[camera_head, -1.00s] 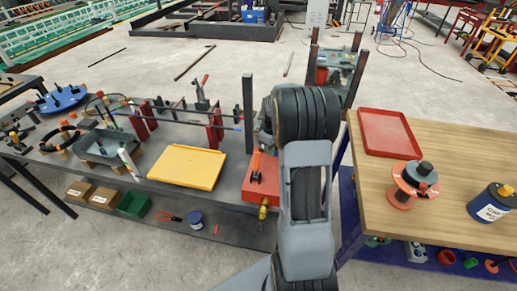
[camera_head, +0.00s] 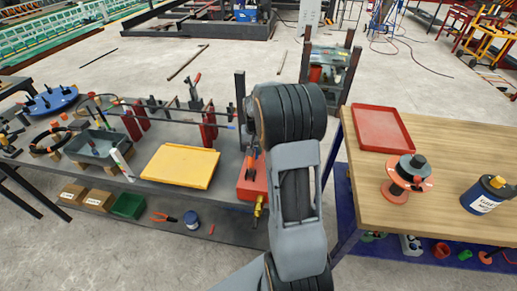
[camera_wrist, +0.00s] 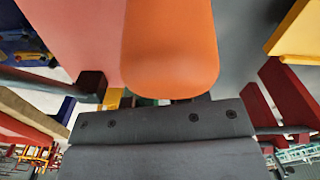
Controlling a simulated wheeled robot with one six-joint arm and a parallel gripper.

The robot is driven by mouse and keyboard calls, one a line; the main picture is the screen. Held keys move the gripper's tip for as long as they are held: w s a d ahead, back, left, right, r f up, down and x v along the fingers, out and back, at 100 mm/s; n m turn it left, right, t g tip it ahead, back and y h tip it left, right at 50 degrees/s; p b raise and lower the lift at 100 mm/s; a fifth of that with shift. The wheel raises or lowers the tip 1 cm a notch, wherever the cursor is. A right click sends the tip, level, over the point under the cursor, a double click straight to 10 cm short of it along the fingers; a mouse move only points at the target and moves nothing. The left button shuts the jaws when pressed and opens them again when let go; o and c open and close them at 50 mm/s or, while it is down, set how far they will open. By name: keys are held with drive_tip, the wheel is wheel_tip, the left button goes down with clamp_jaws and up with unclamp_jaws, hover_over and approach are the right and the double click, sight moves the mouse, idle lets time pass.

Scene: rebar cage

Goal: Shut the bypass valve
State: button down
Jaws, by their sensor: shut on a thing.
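The bypass valve looks like an orange lever (camera_head: 250,164) on a red block (camera_head: 247,189) at the right end of the grey bench, with a yellow fitting (camera_head: 258,206) at its front. In the wrist view the orange lever (camera_wrist: 170,50) fills the upper middle, over the pinkish red face of the block (camera_wrist: 85,30). My gripper (camera_wrist: 165,112) is at the lower end of this lever and shut on it. In the head view my arm hides the gripper and the right part of the block. The exact lever angle is hard to tell.
A yellow tray (camera_head: 180,166) lies left of the block. Red clamps (camera_head: 209,125) holding bars and a dark upright post (camera_head: 241,110) stand behind. A wooden table (camera_head: 450,150) with a red tray (camera_head: 382,128) and spool (camera_head: 407,178) is close on the right.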

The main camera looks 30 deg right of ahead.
drive_tip(key=shift+w+a+m, duration=0.3)
drive_tip(key=shift+a+m, duration=0.1)
drive_tip(key=shift+m, duration=0.7)
drive_tip(key=c, duration=1)
unclamp_jaws()
drive_tip(key=shift+c, duration=0.2)
drive_tip(key=shift+r, duration=0.1)
wheel_tip(320, 180, up, 14)
drive_tip(key=shift+f, duration=0.2)
